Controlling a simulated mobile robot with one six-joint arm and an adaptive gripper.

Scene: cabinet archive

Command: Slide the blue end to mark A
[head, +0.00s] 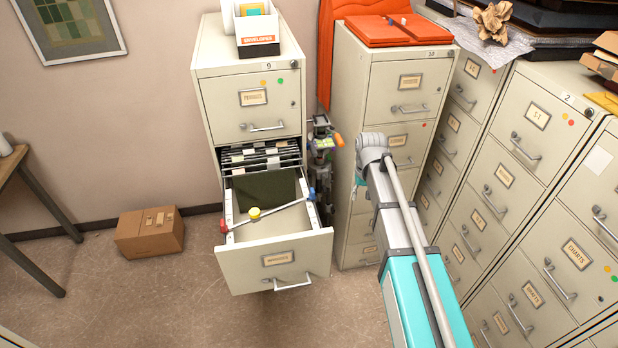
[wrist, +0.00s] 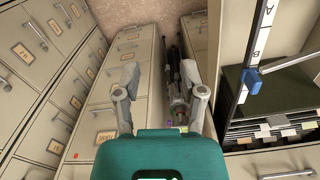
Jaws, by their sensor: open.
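A grey bar (head: 280,209) lies slantwise across the open drawer (head: 273,262) of cabinet 9. Its red end (head: 223,226) is at the left rail, and a yellow knob (head: 254,213) sits on it. Its blue end (head: 311,193) is at the right rail, farther back than the red end. In the wrist view the blue end (wrist: 250,80) is on the white rail, below mark A (wrist: 257,50) in the picture; mark B (wrist: 267,8) is beyond A. My gripper (wrist: 160,95) is open and empty, left of the blue end and apart from it. The head view does not clearly show my gripper.
Dark hanging files (head: 262,158) fill the drawer's back, with a dark green panel (head: 264,192) before them. Cabinet 10 (head: 400,85) stands to the right, with clutter (head: 322,150) in the gap. A cardboard box (head: 149,232) is on the floor at left; the floor around it is clear.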

